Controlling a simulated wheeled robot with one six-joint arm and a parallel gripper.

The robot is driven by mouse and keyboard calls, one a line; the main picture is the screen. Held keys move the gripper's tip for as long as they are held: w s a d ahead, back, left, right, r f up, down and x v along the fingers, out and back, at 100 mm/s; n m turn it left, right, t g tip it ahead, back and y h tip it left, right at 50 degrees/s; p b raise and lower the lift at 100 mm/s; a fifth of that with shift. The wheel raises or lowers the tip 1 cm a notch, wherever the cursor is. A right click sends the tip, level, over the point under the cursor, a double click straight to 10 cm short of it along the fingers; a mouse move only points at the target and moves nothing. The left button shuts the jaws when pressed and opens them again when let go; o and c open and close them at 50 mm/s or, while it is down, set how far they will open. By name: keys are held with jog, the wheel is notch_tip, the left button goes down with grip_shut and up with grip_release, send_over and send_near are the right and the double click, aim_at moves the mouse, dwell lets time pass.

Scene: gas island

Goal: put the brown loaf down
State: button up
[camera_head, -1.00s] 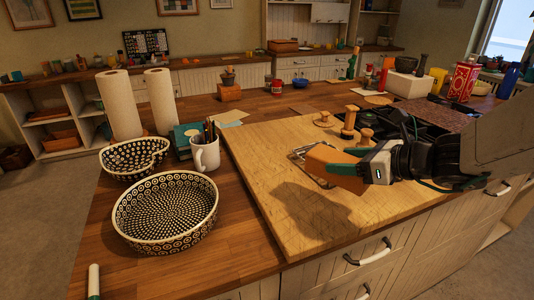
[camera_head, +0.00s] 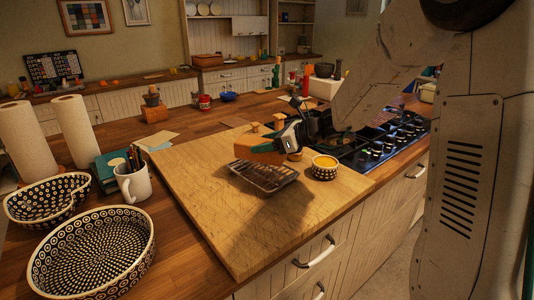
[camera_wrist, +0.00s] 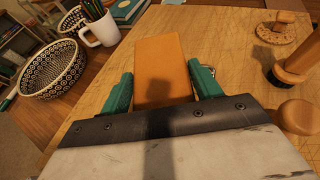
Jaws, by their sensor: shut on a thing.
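The brown loaf (camera_head: 262,149) is an orange-brown block held in my gripper (camera_head: 280,144), above the wooden board (camera_head: 200,190). In the wrist view the loaf (camera_wrist: 162,68) sits between the green fingers of my gripper (camera_wrist: 163,92), which are shut on its sides. In the head view a dark wire rack (camera_head: 264,176) lies on the board just below the loaf. The loaf looks apart from the rack, and its shadow falls on the board.
A small patterned bowl with yellow contents (camera_head: 325,167) stands right of the rack. Wooden pieces (camera_head: 278,121) stand behind. A white mug (camera_head: 133,184) and two patterned dishes (camera_head: 95,250) are at the left. A black stove (camera_head: 375,140) is at the right. The board's front is clear.

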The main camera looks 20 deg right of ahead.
jog(key=shift+d+f, duration=0.1)
jog(key=shift+f, duration=1.6)
jog(key=shift+f, duration=0.15)
jog(key=o, duration=1.3)
